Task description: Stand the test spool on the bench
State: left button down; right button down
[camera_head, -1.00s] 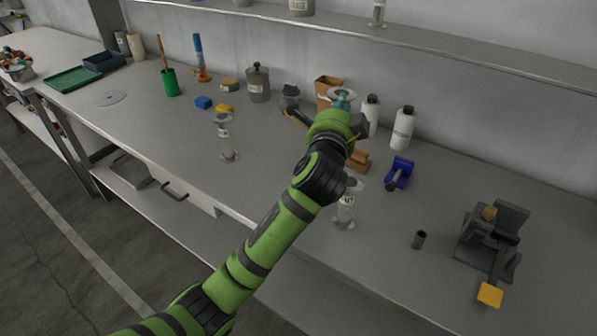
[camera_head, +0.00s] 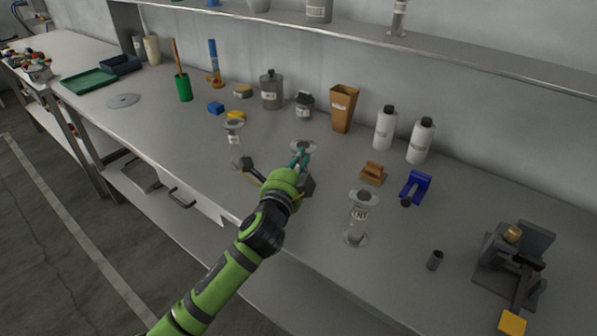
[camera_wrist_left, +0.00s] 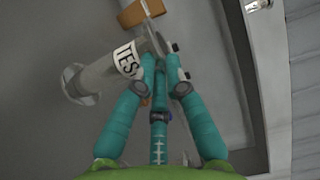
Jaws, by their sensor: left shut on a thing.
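The test spool (camera_wrist_left: 115,68), a pale tube with flanged ends and a label reading "TES", is in my left gripper (camera_wrist_left: 160,65). The fingers are shut on it close to one flange. In the head view, my left gripper (camera_head: 299,163) is over the bench (camera_head: 170,125), with the spool's upper flange (camera_head: 303,146) showing just above the fingertips. The spool looks roughly upright, but my gripper hides its lower part. I cannot tell whether its foot touches the bench. My right gripper is not in view.
A similar labelled spool (camera_head: 358,217) stands to the right, another clear spool (camera_head: 235,144) to the left. Behind are an orange-brown bin (camera_head: 343,108), a brown block (camera_head: 372,173), white bottles (camera_head: 384,128) and a blue item (camera_head: 415,187). A grey fixture (camera_head: 512,262) stands far right.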

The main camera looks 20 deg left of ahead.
pick_arm(q)
notch_tip(320, 180, down, 5)
jog(key=shift+r+b, duration=0.15)
jog(key=shift+b, duration=0.2)
jog(key=c, duration=1.3)
grip_release()
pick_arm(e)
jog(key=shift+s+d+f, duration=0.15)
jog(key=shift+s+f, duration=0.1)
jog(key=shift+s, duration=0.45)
pick_arm(q)
jog(key=shift+r, duration=0.15)
